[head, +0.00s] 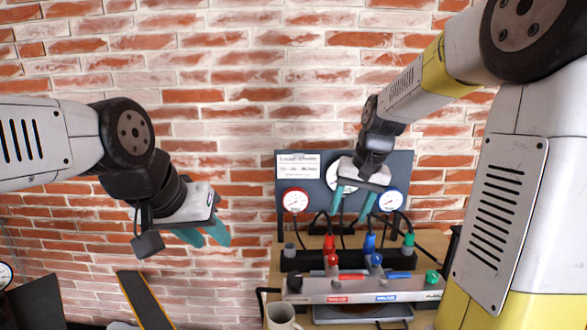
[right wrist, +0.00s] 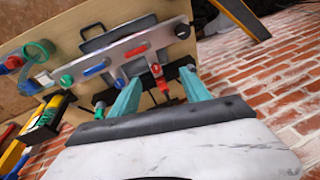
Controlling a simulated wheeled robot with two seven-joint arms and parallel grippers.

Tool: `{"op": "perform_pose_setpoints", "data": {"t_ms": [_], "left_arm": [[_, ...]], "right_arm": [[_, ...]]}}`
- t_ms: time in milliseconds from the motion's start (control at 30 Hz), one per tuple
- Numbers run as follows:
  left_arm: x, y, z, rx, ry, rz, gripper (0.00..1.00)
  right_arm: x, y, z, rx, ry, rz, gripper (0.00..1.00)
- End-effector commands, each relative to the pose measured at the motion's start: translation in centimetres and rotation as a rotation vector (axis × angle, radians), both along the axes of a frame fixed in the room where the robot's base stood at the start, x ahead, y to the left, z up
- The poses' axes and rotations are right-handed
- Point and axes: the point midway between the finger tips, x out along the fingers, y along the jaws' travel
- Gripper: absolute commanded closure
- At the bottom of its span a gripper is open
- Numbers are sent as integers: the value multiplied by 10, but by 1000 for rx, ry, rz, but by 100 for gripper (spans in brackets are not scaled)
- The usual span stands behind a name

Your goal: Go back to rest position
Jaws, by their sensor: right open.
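My right gripper (head: 349,217) is open in the head view, its two teal fingers apart, in front of the grey gauge panel (head: 320,214) and above the valve bench. In the right wrist view, the right gripper (right wrist: 158,88) shows a red-handled valve (right wrist: 160,80) in the gap beyond its fingers; I cannot tell the exact distance, but nothing looks gripped. My left gripper (head: 206,240) hangs to the left of the bench, before the brick wall. Its teal fingers look apart, with nothing between them.
The wooden bench (head: 433,240) carries a metal manifold (head: 360,297) with red, blue and green valves. White gauges (head: 295,201) and black hoses sit behind it. A beige mug (head: 281,317) stands at the front left. A dark, orange-edged board (head: 146,300) leans at lower left.

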Motion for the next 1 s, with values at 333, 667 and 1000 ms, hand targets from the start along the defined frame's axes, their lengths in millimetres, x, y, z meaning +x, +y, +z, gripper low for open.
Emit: {"op": "perform_pose_setpoints", "data": {"t_ms": [333,667,1000], "left_arm": [[0,0,0,0,0,0,64],[0,0,0,0,0,0,64],[0,0,0,0,0,0,64]], "right_arm": [[-123,-3,59,15,-222,79,45],[-189,-2,58,-31,-350,121,45],[-193,-2,57,-36,-358,125,45]]}}
